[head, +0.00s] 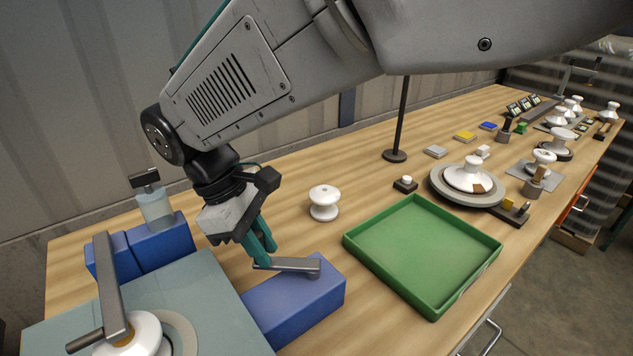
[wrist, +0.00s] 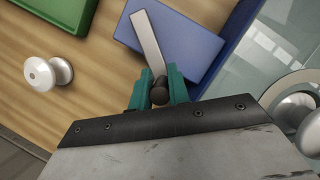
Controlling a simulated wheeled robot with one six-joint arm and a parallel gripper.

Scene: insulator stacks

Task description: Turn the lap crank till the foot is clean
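The bar also shows in the wrist view (wrist: 146,38) above the blue block (wrist: 195,45). My gripper (head: 262,248) is at the bar's left end. In the wrist view its teal fingers (wrist: 159,88) sit on both sides of a dark knob (wrist: 159,94) and appear to touch it. A white insulator (head: 143,337) stands on a round disc (head: 182,330) at the lower left, under a second grey bar (head: 111,290) with a handle. Its foot is hidden.
A green tray (head: 425,250) lies right of the blue block. A white spool-shaped insulator (head: 324,203) stands behind. A round plate with a white insulator (head: 468,177) and several small parts occupy the right side.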

